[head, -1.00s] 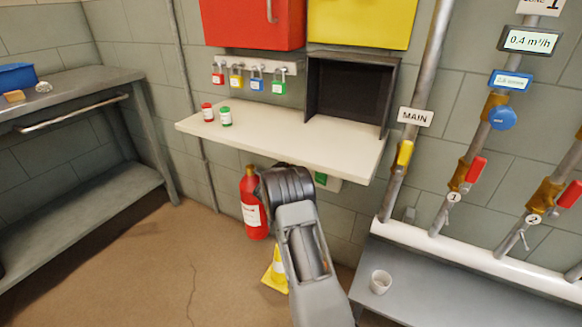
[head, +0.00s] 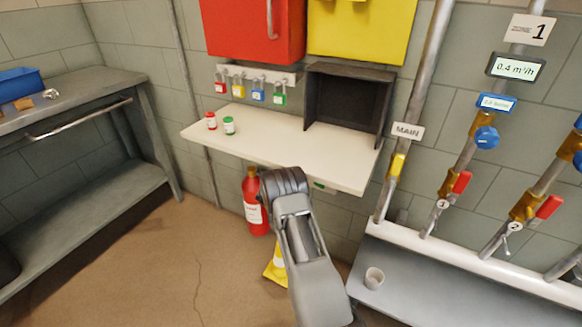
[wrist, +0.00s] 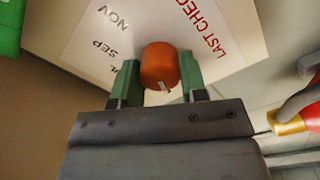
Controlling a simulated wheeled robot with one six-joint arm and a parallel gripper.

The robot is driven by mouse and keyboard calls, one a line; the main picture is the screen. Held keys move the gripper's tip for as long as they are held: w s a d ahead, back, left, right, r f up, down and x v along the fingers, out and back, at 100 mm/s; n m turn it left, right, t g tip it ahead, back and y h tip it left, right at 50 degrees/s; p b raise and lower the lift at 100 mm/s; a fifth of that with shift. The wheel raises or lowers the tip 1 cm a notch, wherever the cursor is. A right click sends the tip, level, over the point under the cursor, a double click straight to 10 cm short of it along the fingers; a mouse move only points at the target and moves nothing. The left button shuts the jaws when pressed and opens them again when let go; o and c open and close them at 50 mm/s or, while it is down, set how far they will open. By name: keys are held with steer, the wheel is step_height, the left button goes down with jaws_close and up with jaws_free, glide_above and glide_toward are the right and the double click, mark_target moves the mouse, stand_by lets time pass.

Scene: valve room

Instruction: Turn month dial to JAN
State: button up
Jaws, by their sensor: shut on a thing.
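The month dial's orange knob (wrist: 160,66) shows in the wrist view, in front of a white label plate (wrist: 92,38). The plate reads NOV, SEP, a partly hidden month and "LAST CHE…". JAN is not visible. A short white pointer mark shows on the knob's lower edge. My gripper (wrist: 160,76) is shut on the knob, with one green-tipped finger at each side. In the head view my arm hides the gripper and the dial below the shelf.
A white shelf (head: 270,141) carries a red-capped jar (head: 211,121), a green-capped jar (head: 229,125) and a dark open box (head: 345,105). Below stand a fire extinguisher (head: 254,205) and a yellow floor sign (head: 275,268). Valve pipes (head: 462,160) rise at right.

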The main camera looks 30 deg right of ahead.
steer(key=shift+n+p, duration=0.8)
steer(key=shift+n, duration=1.4)
steer(key=o, duration=0.9)
steer(key=p+v, duration=0.2)
steer(key=v, duration=1.1)
steer(key=shift+s+a+f+p, duration=0.15)
steer(key=shift+s+a+p, duration=0.05)
steer(key=shift+a+p, duration=0.15)
